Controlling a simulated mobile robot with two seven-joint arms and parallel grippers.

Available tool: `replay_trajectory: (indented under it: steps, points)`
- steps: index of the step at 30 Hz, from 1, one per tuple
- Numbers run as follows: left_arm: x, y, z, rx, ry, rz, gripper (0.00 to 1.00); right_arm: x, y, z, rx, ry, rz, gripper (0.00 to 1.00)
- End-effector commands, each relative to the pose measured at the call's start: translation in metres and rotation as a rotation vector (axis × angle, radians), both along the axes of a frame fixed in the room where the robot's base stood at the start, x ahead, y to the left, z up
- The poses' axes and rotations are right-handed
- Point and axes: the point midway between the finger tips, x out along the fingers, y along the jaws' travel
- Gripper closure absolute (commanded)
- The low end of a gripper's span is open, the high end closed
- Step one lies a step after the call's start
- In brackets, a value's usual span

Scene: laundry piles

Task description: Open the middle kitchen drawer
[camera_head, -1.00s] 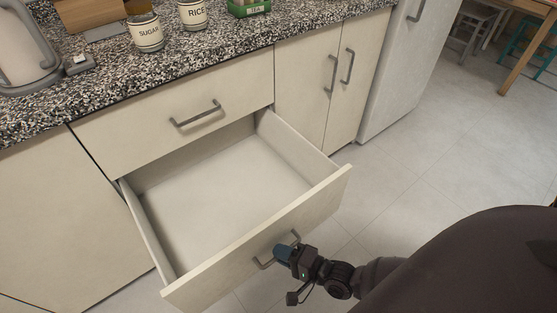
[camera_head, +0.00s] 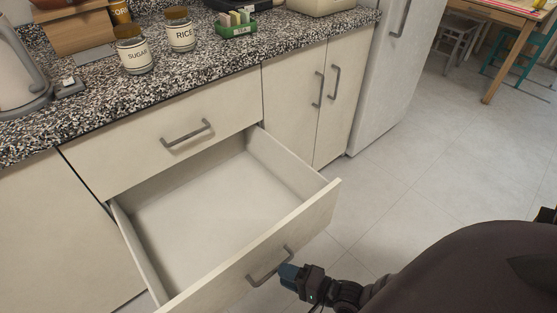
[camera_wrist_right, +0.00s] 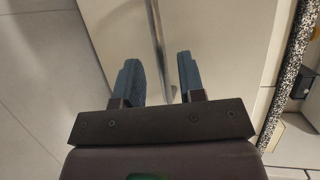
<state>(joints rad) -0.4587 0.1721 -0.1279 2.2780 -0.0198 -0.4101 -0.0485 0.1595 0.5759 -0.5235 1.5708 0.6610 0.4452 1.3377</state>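The middle drawer (camera_head: 316,208) stands pulled far out below a shut top drawer (camera_head: 185,143). Its inside is empty. Its grey bar handle (camera_head: 262,277) is on the front panel, and the handle also shows in the right wrist view (camera_wrist_right: 155,32). Contact with the handle cannot be told. My left gripper is not in view.
A speckled countertop (camera_head: 150,95) above carries a sugar jar (camera_head: 135,55), a rice jar (camera_head: 180,33), a green box (camera_head: 236,27) and a kettle (camera_head: 18,75). A cupboard (camera_head: 293,100) and a fridge (camera_head: 385,90) stand to the right. Floor (camera_head: 420,190) there is clear.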

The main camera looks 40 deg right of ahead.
Motion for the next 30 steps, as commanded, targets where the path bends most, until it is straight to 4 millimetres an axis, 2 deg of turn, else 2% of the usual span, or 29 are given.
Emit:
replay_trajectory:
  steps: [4,10,30]
  points:
    - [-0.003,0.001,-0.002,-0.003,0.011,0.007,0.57,-0.019,-0.009,0.005,-0.001,-0.002,0.0,0.64]
    - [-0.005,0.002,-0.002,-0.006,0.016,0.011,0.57,-0.033,-0.015,0.008,0.0,-0.001,0.0,0.64]
    - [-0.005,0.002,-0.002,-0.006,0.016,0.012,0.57,-0.034,-0.016,0.007,0.0,0.0,0.0,0.64]
